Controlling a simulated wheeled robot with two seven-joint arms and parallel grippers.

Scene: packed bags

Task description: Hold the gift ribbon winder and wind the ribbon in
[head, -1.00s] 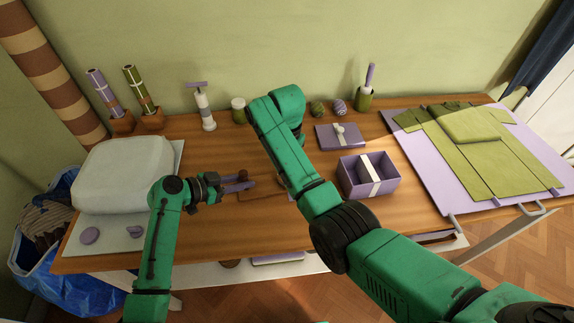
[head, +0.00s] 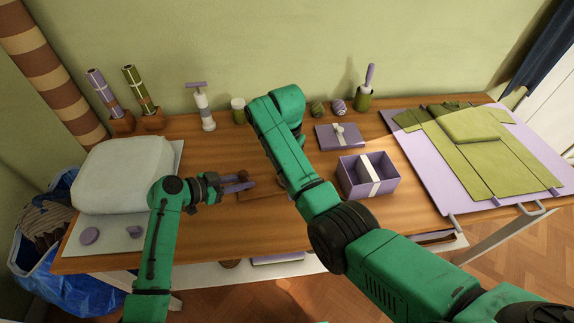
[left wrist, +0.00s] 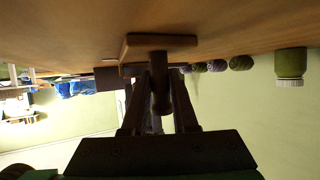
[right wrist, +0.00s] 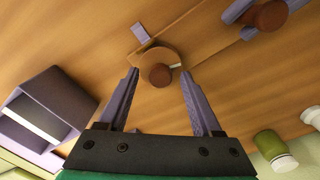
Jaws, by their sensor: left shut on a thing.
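The ribbon winder lies on the wooden table in front of me; in the head view its brown base (head: 262,192) is partly hidden by my right arm. My left gripper (head: 240,183) is shut on its dark upright handle (left wrist: 160,88), above a wooden block (left wrist: 158,42) in the left wrist view. In the right wrist view the winder's round wooden drum (right wrist: 148,56) carries a dark red crank knob (right wrist: 160,76). My right gripper (right wrist: 160,82) is open, its fingertips on either side of the knob and apart from it. The head view hides this gripper.
A lilac open box (head: 366,180) stands right of my right arm, with its lid (head: 330,138) behind. A grey cushion-like block (head: 125,172) is at the left. Several jars and balls line the back. A lilac board (head: 450,185) with green sheets covers the right.

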